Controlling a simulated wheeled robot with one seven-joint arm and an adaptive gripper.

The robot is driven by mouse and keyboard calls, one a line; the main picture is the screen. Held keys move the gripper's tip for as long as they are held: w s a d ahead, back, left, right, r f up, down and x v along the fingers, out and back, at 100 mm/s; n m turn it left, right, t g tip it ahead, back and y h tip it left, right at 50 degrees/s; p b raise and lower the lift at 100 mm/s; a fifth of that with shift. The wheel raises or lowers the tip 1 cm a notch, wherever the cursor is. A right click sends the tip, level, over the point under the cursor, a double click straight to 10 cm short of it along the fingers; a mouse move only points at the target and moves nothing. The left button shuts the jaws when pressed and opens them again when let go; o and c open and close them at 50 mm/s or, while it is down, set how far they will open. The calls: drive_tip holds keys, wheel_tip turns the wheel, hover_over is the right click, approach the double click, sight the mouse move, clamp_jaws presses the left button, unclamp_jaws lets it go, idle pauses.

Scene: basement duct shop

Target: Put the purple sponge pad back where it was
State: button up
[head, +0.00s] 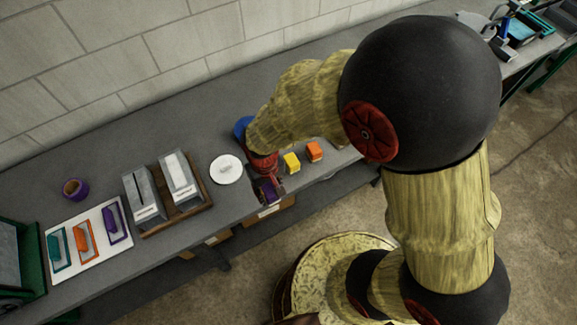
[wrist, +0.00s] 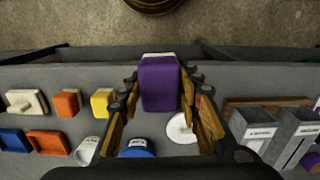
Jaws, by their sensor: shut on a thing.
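The purple sponge pad (wrist: 160,86) is a purple block with a paler top face, between the two fingers of my gripper (wrist: 160,76) in the wrist view. My gripper is shut on it. In the head view my gripper (head: 266,182) and the pad show near the front edge of the grey bench, just left of a yellow block (head: 292,162) and an orange block (head: 314,151). These two also show left of the pad in the wrist view. I cannot tell whether the pad touches the bench.
A white round lid (head: 226,169) lies left of my gripper. Further left are two grey labelled bins (head: 145,203) on a wooden board, a white board (head: 93,256) with teal, orange and purple pieces, and a purple cup (head: 75,189). A blue cup (wrist: 137,149) stands behind the pad.

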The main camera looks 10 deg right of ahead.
drive_tip(key=w+f, duration=0.3)
drive_tip(key=w, duration=0.1)
drive_tip(key=w+d+f, duration=0.1)
drive_tip(key=w+f, duration=0.2)
drive_tip(key=w, duration=0.1)
drive_tip(key=w+f, duration=0.2)
drive_tip(key=w, duration=0.3)
drive_tip(key=shift+w+d+f, duration=0.1)
drive_tip(key=shift+d+f, duration=0.15)
drive_tip(key=shift+f, duration=0.15)
drive_tip(key=shift+w+f, duration=0.45)
drive_tip(key=shift+f, duration=0.1)
drive_tip(key=shift+w+f, duration=0.1)
drive_tip(key=shift+f, duration=0.25)
wheel_tip(320, 180, down, 3)
drive_tip(key=shift+w+r, duration=0.1)
drive_tip(key=shift+r, duration=0.05)
drive_tip(key=o, duration=1.1)
